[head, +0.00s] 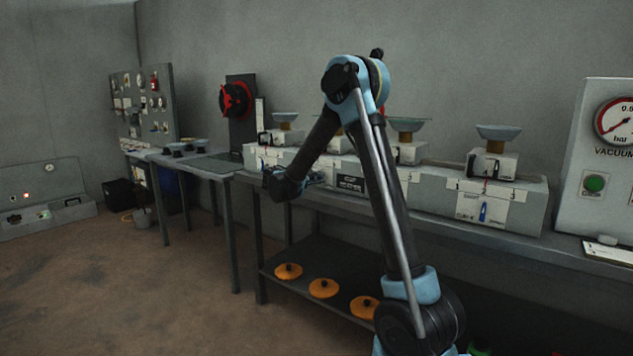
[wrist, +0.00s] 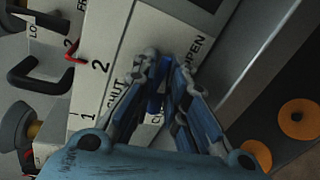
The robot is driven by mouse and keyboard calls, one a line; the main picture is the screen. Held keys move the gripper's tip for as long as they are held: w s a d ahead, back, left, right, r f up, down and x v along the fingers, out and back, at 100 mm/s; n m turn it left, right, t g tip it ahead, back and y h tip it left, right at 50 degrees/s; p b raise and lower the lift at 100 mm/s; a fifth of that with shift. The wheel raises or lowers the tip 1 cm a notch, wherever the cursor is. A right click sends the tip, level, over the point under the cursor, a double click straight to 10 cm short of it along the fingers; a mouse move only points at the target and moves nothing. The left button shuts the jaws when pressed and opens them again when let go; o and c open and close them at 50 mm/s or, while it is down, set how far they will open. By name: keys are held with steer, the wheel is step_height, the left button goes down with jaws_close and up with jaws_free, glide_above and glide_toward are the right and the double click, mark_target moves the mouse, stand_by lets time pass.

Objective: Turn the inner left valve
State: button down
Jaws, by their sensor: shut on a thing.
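In the wrist view, my gripper (wrist: 166,72) is shut on a small blue valve handle (wrist: 156,101). The handle sits on a pale panel (wrist: 120,62) marked SHUT on one side and OPEN on the other. The fingers hide much of the handle, so its exact angle is hard to tell. In the head view, my gripper (head: 314,178) is small and dark at the front of the bench's grey boxes, and the held handle cannot be made out. Another blue valve handle (head: 483,211) shows on the front of the right box.
The long bench (head: 440,228) carries grey boxes with scales on top. Orange discs (head: 323,288) lie on its lower shelf. A vacuum gauge panel (head: 600,150) stands at right. In the wrist view, dark bracket handles (wrist: 38,75) and a red hook (wrist: 75,52) are at left. Open floor lies at left.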

steer(key=shift+s+d+f+m+y, duration=0.1)
steer(key=shift+m+y, duration=0.05)
steer(key=shift+m, duration=0.35)
steer(key=shift+s+d+f+m+y, duration=0.1)
steer(key=shift+m+y, duration=0.05)
steer(key=shift+m, duration=0.35)
steer(key=c, duration=1.6)
jaws_free()
steer(key=shift+w+a, duration=0.1)
steer(key=shift+s+a+r, duration=0.1)
steer(key=shift+s+a, duration=0.1)
steer(key=v, duration=1.1)
steer(key=shift+s, duration=0.25)
